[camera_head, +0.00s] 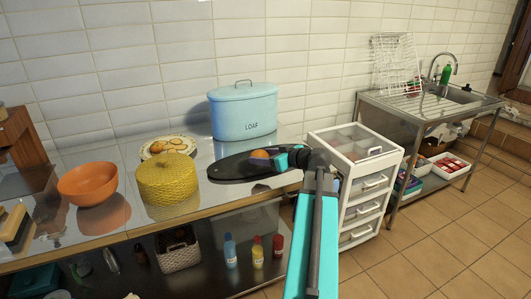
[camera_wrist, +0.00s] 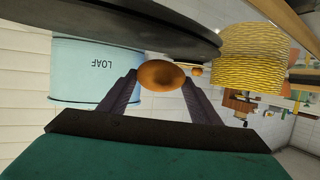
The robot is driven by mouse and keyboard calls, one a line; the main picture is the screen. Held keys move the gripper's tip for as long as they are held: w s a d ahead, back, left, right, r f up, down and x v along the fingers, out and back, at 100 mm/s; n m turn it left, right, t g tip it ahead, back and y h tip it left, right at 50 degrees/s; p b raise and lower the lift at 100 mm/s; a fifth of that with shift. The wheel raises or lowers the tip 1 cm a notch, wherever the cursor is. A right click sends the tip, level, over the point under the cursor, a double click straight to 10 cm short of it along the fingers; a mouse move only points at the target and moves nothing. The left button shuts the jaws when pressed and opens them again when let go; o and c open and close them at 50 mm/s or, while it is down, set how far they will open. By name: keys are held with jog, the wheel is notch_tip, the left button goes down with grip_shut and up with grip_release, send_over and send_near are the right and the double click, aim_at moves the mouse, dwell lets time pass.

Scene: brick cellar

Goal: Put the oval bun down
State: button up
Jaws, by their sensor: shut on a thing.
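My gripper (camera_head: 274,158) is shut on the oval bun (camera_head: 260,155), which is brown. In the wrist view, which is upside down, the bun (camera_wrist: 162,75) sits between the two dark fingertips (camera_wrist: 160,85). A dark oval board or pan (camera_head: 228,167) lies on the steel counter, and the bun shows in front of or over its right part in the head view. The dark rim (camera_wrist: 130,32) spans the top of the wrist view, beside the bun. I cannot tell whether the bun touches it.
A yellow woven basket (camera_head: 167,181) and an orange bowl (camera_head: 88,183) stand left on the counter. A white drawer cart (camera_head: 356,180) stands right of the counter (camera_head: 200,209).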

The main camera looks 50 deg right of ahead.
jog(key=shift+w+d+f+p, duration=0.15)
jog(key=shift+w+d+p, duration=0.1)
jog(key=shift+w+d, duration=0.9)
jog(key=shift+w+d+f+p, duration=0.15)
jog(key=shift+w+d+p, duration=0.15)
jog(key=shift+w+d, duration=0.8)
jog(key=shift+w+d+f+p, duration=0.2)
jog(key=shift+w+d, duration=0.5)
jog(key=shift+d, duration=0.8)
jog(key=shift+f+p, duration=0.45)
jog(key=shift+f, duration=1.25)
jog(key=shift+f, duration=0.15)
jog(key=o, duration=1.1)
jog(key=shift+r, duration=0.2)
jog(key=b+v, duration=0.1)
jog(key=v, duration=0.9)
jog(key=shift+s+b, duration=0.2)
jog(key=shift+b, duration=0.15)
jog(key=shift+v, duration=0.85)
